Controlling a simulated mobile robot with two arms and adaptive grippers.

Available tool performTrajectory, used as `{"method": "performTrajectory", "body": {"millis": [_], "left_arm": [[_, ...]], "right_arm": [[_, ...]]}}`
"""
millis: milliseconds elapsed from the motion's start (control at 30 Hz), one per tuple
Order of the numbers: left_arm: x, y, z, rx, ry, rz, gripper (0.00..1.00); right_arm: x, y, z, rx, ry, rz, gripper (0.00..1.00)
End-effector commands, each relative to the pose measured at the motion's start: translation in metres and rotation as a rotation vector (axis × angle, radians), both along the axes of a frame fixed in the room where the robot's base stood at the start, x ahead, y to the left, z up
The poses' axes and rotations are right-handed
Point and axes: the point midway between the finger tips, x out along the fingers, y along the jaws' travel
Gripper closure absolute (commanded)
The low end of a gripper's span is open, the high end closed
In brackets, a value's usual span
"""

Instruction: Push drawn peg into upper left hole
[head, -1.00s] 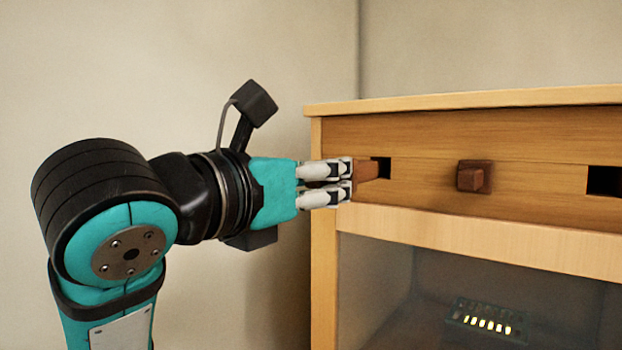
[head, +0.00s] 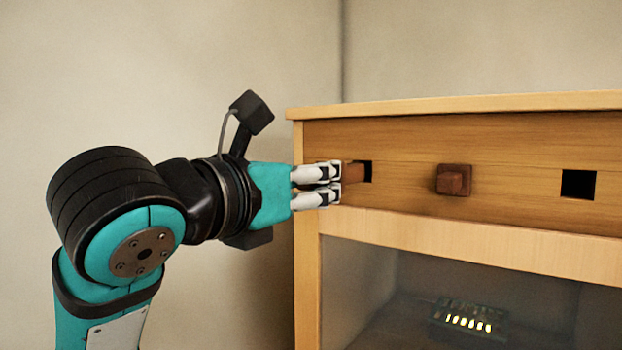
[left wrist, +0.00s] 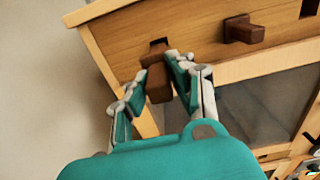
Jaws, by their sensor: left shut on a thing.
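My left gripper (head: 333,184) is shut on a brown wooden peg (head: 354,173) in front of the upper left square hole (head: 368,170) of the wooden cabinet (head: 520,145). In the left wrist view the peg (left wrist: 158,80) is between the two fingers, with its far end at the dark hole (left wrist: 158,44). Part of the hole shows dark beside the peg. How deep the peg's end reaches in, I cannot tell. My right gripper is not in view.
A second brown peg (head: 454,180) sticks out of the panel at the middle. An empty square hole (head: 578,184) is at the right. Below is a glass-like front with a small lit device (head: 466,317) behind it. Plain walls stand behind and to the left.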

Motion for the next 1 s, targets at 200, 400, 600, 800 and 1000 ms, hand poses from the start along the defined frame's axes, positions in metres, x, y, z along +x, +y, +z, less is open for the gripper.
{"method": "performTrajectory", "body": {"millis": [200, 400, 600, 800, 1000], "left_arm": [[0.0, 0.0, 0.0, 0.0, 0.0, 0.0, 1.0], [0.001, 0.0, 0.0, 0.0, 0.0, 0.0, 1.0], [0.003, -0.002, 0.0, 0.001, 0.0, 0.0, 1.0], [0.007, -0.005, 0.001, 0.001, -0.001, 0.0, 1.0], [0.011, -0.008, 0.0, 0.0, 0.0, -0.001, 1.0]], "right_arm": [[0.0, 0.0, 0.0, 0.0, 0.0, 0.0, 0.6], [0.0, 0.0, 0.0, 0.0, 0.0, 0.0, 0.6], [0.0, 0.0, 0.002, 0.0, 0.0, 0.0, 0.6], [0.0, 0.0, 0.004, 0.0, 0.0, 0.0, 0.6], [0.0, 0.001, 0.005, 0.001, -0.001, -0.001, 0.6]]}}
